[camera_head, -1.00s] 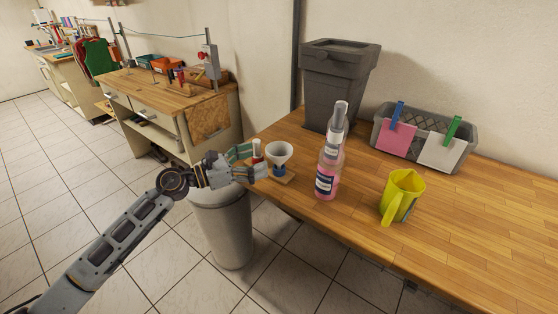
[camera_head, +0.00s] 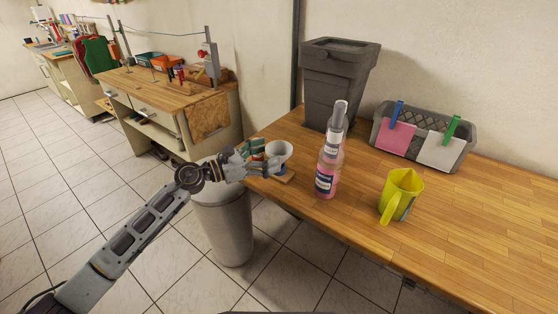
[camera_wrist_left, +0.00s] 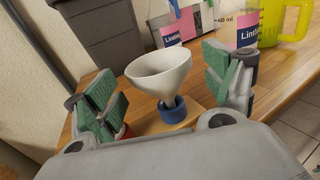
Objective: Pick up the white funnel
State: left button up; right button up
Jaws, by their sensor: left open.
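The white funnel (camera_head: 279,153) stands upright near the left end of the wooden table. In the left wrist view the funnel (camera_wrist_left: 160,75) sits with its stem in a blue ring (camera_wrist_left: 173,109) on a small wooden base (camera_wrist_left: 187,121). My left gripper (camera_head: 262,157) is open, and its green-padded fingers (camera_wrist_left: 168,95) stand on either side of the funnel with gaps showing. In the head view the fingers partly hide the funnel's left side and lower part. My right gripper is not in view.
A pink spray bottle (camera_head: 327,165) stands right of the funnel, with a yellow jug (camera_head: 401,195) further right. A dark grey bin (camera_head: 335,85) and a grey basket (camera_head: 465,160) stand behind. A pale bin (camera_head: 224,228) is below my left arm.

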aim_at(291, 146)
pick_arm(q)
jog(key=shift+x, duration=0.85)
jog(key=shift+p+x, duration=0.35)
jog(key=shift+x, duration=0.7)
jog(key=shift+w+d, duration=0.1)
jog(key=shift+w, duration=0.1)
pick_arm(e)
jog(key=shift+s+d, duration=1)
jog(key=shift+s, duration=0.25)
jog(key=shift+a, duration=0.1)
pick_arm(q)
jog(key=c, duration=0.7)
jog(key=shift+r, duration=0.1)
jog(key=shift+c, duration=0.5)
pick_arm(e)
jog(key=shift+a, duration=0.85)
